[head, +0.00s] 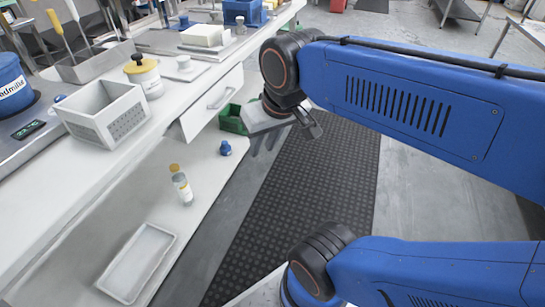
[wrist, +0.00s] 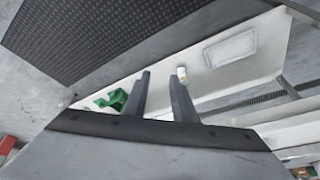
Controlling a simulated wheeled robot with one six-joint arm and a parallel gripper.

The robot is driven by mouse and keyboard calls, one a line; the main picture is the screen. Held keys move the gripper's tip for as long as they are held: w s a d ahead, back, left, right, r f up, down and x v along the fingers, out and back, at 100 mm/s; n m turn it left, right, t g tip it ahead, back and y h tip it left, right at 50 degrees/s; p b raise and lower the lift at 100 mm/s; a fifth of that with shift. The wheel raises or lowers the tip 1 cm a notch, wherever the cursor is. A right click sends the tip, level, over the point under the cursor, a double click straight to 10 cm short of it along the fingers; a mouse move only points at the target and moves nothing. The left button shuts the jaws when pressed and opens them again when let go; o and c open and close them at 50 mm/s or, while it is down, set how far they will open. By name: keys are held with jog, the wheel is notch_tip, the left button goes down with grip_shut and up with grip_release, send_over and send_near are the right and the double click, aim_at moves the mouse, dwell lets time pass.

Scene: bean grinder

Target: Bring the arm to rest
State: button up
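My gripper (head: 265,146) hangs in the air over the aisle, to the right of the counter front in the head view. In the wrist view its two fingers (wrist: 160,74) stand apart with a clear gap, and nothing is held between them. My blue arm reaches in from the right of the head view, bent at a black joint above the gripper. The gripper's fingertips are small and partly hidden behind the wrist in the head view.
The white counter (head: 60,190) has a white drawer (head: 212,104). Below, a lower shelf holds a yellow-capped bottle (head: 182,186), a white tray (head: 137,263), a blue item (head: 225,148) and a green bin (head: 233,119). A dark floor mat (head: 310,190) lies clear.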

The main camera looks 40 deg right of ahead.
jog(key=shift+n, duration=0.5)
jog(key=s+f, duration=0.1)
jog(key=s+d+f, duration=0.1)
jog(key=f, duration=0.1)
jog(key=shift+s+f, duration=0.15)
dwell(0.7)
